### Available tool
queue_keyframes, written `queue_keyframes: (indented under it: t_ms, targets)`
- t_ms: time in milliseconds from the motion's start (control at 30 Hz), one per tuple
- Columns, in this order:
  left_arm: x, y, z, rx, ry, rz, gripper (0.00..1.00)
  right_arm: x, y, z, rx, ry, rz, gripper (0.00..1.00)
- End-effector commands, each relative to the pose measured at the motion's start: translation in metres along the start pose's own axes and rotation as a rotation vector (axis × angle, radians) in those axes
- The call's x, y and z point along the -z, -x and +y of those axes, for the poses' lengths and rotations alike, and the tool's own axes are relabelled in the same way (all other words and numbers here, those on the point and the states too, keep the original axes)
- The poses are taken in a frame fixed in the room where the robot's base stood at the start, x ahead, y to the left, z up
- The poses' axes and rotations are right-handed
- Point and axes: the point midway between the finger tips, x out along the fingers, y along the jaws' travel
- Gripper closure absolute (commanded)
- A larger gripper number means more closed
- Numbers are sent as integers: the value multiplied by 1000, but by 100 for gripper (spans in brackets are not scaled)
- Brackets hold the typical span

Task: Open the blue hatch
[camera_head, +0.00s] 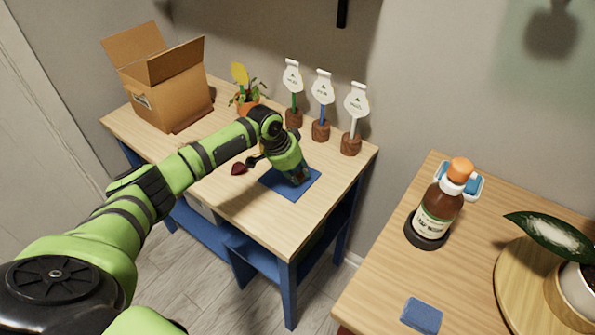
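My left gripper (298,180) points down over a flat blue square (290,193) near the front right of the wooden table. Its fingers are small, dark and partly hidden by the wrist, so their opening and any contact cannot be made out. No part is clearly recognisable as a blue hatch. Blue panels (252,252) show under the tabletop, partly in shadow. My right gripper is out of view.
On the wooden table (225,205) are an open cardboard box (170,95), a potted plant (247,108), several tagged stakes (321,105) and a dark red item (238,169). The right table holds a brown bottle (437,212), a blue pad (422,316) and a plant (552,236).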

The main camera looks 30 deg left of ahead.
Motion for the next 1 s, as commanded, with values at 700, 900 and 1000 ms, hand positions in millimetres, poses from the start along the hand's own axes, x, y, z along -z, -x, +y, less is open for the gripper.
queue_keyframes:
  t_ms: [700,900,1000]
  targets:
    - [43,-12,101,1,1,10,100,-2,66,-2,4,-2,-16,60]
    - [44,-14,100,6,2,12,100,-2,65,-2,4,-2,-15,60]
    - [44,-14,101,5,1,13,100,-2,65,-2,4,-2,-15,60]
